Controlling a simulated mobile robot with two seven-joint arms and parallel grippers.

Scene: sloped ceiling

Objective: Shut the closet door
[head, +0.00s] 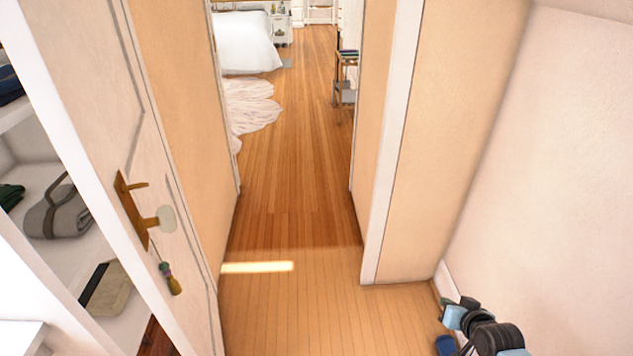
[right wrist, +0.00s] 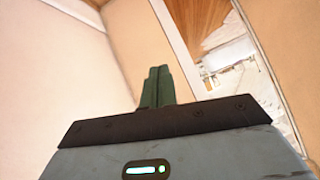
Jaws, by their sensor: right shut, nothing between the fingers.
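The white closet door (head: 80,45) stands open at the left of the head view. It has a brass handle plate (head: 131,208) with a pale round knob, and a small tassel (head: 169,280) hangs below. Left of the door's edge the closet's inside shows, with white shelves (head: 40,165). My right gripper (head: 458,314) is low at the right of the head view, near the right wall and well apart from the door. In the right wrist view its fingers (right wrist: 157,86) are together and empty. My left gripper is not in view.
A folded grey bag (head: 58,212) and a box-like item (head: 112,292) lie on the closet shelves. A wooden floor (head: 300,315) runs clear through a doorway to a room with a white bed (head: 245,45) and a rug (head: 248,105). A wall corner (head: 393,150) juts out at the right.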

